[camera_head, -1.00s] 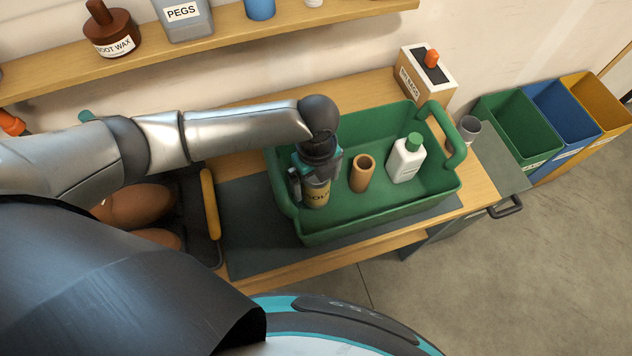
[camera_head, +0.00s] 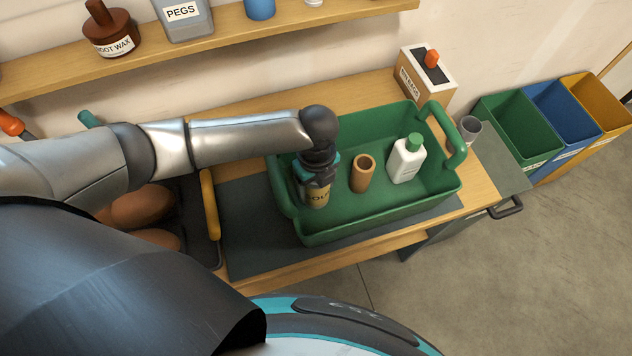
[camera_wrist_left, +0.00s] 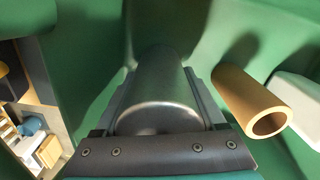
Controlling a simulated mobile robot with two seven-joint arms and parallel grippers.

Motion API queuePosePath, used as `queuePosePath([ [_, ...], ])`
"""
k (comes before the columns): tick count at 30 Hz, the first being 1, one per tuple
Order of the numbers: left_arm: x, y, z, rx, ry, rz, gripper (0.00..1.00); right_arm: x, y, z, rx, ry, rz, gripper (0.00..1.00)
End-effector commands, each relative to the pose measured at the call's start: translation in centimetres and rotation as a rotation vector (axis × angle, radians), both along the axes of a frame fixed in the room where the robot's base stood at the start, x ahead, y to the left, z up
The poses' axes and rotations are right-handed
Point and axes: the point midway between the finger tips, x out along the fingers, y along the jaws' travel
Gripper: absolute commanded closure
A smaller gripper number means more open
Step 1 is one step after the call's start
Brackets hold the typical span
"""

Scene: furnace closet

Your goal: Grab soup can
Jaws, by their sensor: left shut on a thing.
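The soup can (camera_head: 318,196) stands inside the left end of the green basket (camera_head: 350,230), with part of its label showing. My left gripper (camera_head: 314,182) reaches down over it and is shut on it. In the left wrist view the can's grey metal end (camera_wrist_left: 160,105) sits between the two fingers (camera_wrist_left: 162,100). The can's lower part is inside the basket; whether it touches the floor of the basket I cannot tell. My right gripper is not in view.
In the basket, a brown tube (camera_head: 362,173) and a white bottle with green cap (camera_head: 406,160) stand right of the can. A box (camera_head: 424,78) is behind the basket and a grey cup (camera_head: 468,130) to its right. A black tray's yellow handle (camera_head: 210,205) lies left.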

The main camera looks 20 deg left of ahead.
Motion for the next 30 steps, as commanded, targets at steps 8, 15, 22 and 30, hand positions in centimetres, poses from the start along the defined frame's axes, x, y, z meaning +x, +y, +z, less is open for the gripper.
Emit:
queuePosePath([
  [8,0.0,0.0,0.0,-0.001,-0.001,0.000,0.83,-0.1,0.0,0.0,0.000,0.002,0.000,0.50],
  [15,0.1,0.0,0.3,0.000,-0.001,0.000,0.83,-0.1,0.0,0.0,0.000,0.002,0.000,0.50],
  [22,0.1,0.0,2.8,-0.003,-0.003,0.000,0.83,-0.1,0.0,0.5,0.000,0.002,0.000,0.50],
  [30,0.2,0.0,10.4,-0.002,-0.007,-0.002,0.83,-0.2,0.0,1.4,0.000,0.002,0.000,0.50],
])
